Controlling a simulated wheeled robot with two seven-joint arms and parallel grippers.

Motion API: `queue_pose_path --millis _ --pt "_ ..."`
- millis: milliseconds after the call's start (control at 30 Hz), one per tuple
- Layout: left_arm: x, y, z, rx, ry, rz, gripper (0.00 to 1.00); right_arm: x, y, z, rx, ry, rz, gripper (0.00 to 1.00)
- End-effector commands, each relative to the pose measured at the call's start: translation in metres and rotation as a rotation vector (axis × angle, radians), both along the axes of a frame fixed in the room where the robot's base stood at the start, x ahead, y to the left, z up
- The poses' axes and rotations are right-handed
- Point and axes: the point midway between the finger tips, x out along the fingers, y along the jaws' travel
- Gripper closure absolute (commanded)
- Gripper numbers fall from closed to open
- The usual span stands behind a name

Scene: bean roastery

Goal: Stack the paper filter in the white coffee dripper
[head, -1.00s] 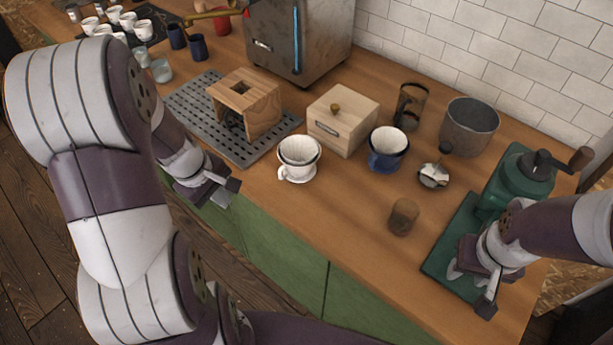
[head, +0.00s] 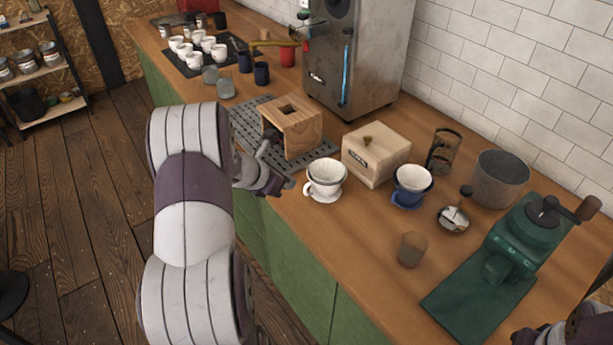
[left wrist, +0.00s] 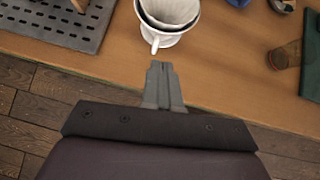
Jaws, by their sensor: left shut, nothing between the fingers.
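The white coffee dripper (head: 322,193) stands upright near the counter's front edge, its handle towards the front. A pale cone, seemingly the paper filter (head: 328,172), sits inside it, its rim showing above the dripper. In the left wrist view the dripper (left wrist: 154,36) and the filter (left wrist: 170,10) are at the top, cut by the frame edge. My left gripper (head: 264,150) is left of the dripper, apart from it. Its fingers (left wrist: 163,68) are shut and empty. My right gripper (head: 527,336) is only partly in view at the bottom right, and its jaws cannot be made out.
A wooden stand (head: 291,128) on a grey slotted mat (head: 243,122) is behind the left gripper.

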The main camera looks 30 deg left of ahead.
Motion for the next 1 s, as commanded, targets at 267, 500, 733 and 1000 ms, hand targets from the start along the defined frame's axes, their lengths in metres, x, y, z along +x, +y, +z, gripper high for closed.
queue_pose_path --millis 267,500,733,1000 --pt "0.042 -0.012 -0.024 0.001 0.001 -0.005 1.00 0.000 0.000 0.011 0.000 0.000 0.000 0.57" --pt "0.063 -0.017 -0.026 0.000 0.001 -0.001 1.00 0.000 0.000 0.017 0.000 0.000 0.000 0.57" --pt "0.064 -0.017 -0.027 0.002 0.001 -0.001 1.00 0.000 0.000 0.016 0.000 0.000 0.000 0.57" --pt "0.077 -0.021 -0.029 0.003 0.001 -0.004 1.00 0.000 0.000 0.013 0.000 0.000 0.000 0.57"
